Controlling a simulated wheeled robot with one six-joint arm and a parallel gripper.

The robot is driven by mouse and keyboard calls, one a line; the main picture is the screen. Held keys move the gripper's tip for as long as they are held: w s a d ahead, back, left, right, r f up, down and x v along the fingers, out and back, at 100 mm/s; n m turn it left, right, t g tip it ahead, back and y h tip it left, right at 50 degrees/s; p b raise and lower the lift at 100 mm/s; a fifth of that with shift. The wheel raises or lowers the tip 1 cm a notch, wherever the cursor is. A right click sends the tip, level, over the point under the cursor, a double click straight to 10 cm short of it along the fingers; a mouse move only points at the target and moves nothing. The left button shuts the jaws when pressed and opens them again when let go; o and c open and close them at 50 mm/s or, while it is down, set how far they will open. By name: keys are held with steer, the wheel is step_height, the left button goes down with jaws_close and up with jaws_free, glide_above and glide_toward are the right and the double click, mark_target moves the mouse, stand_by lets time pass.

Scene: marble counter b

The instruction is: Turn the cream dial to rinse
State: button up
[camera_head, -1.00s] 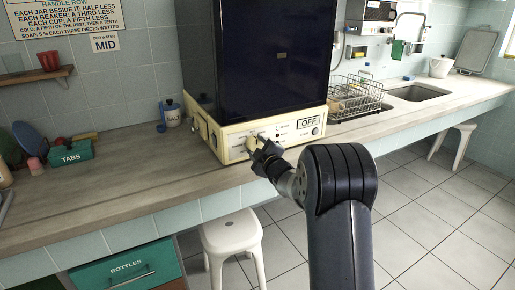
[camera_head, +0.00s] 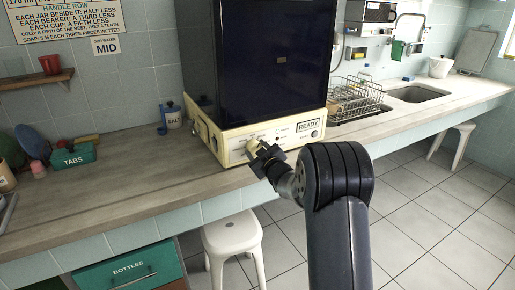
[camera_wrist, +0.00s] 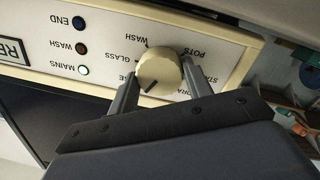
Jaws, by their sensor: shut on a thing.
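The cream dial (camera_wrist: 158,70) is a round knob on the cream front panel (camera_wrist: 227,50) of the dark-doored machine (camera_head: 270,60). In the wrist view my gripper (camera_wrist: 160,72) is shut on the dial, one finger on each side. The dial's dark pointer line slants to the lower left in that view. Labels around it include POTS, GLASS and WASH; one ending in "SE" is partly covered by the left finger, and the word rinse cannot be read in full. In the head view the dial (camera_head: 253,146) is partly hidden by my gripper (camera_head: 259,150).
The panel's display (camera_head: 309,125) reads READY. The MAINS lamp (camera_wrist: 82,70) is lit; the WASH and END lamps look dark. A salt jar (camera_head: 172,116) stands left of the machine, a dish rack (camera_head: 357,100) right. A white stool (camera_head: 231,237) stands below the counter.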

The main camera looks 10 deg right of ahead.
steer(key=shift+m+p, duration=0.9)
steer(key=shift+m, duration=0.6)
steer(key=o, duration=1)
steer(key=shift+c, duration=0.2)
steer(key=shift+s, duration=0.1)
steer(key=v, duration=1)
steer(key=shift+s+d, duration=0.15)
steer(key=shift+s, duration=0.1)
steer(key=shift+r, duration=0.15)
